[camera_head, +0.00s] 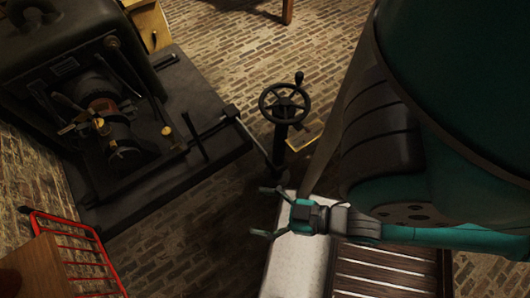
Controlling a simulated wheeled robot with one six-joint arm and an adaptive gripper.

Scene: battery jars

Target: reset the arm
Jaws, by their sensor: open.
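My gripper (264,212) is teal and dark grey, at the lower middle of the head view. Its two fingers are spread apart and point left, with nothing between them. It is seen over the left edge of a white surface (296,265). My teal arm reaches in from the right and fills much of that side, hiding what lies behind it. No battery jar can be made out.
A dark machine (110,130) on a black base stands at the left. A handwheel (284,104) on a post stands beyond my gripper. A red wire rack (85,255) is at the lower left. A slatted wooden surface (385,270) is at the lower right. Brick floor (235,40) is open at the top.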

